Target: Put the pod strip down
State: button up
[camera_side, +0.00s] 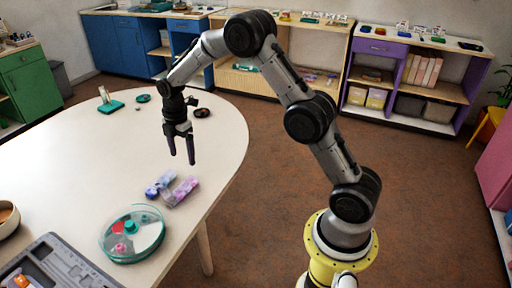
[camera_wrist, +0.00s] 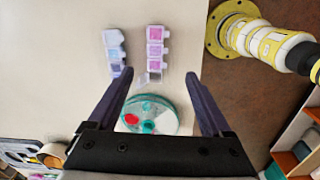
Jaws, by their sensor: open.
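Two pod strips lie side by side on the pale table. One is blue and purple (camera_side: 159,184); it also shows in the wrist view (camera_wrist: 115,52). The other is pink and purple (camera_side: 182,191), to its right in the wrist view (camera_wrist: 155,50). The near end of the pink strip looks clear or greyish. My gripper (camera_side: 181,160) is open and empty, pointing down above the table, clear of both strips. In the wrist view its fingers (camera_wrist: 160,75) stand widely apart, with the pink strip between and beyond their tips.
A round clear dish with a teal rim (camera_side: 106,246) holds red and teal pieces close to the strips. A grey organizer (camera_side: 62,262) and a bowl (camera_side: 8,222) are at the near left. Small teal items (camera_side: 110,107) and a dark round one (camera_side: 202,112) lie farther back. Mid-table is clear.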

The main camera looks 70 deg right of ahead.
jog(key=s+a+r+m+t, duration=0.1)
jog(key=s+a+r+m, duration=0.1)
jog(key=s+r+m, duration=0.4)
jog(key=s+a+r+m+t, duration=0.2)
jog(key=s+a+r, duration=0.1)
jog(key=s+r, duration=0.7)
jog(key=s+a+m+t, duration=0.1)
jog(key=s+m, duration=0.3)
jog(key=s, duration=0.4)
jog(key=s+a+r+m+t, duration=0.1)
jog(key=s+m, duration=0.3)
jog(key=s, duration=0.5)
jog(key=shift+s+a+r, duration=0.15)
jog(key=shift+a+r, duration=0.1)
jog(key=shift+r, duration=0.05)
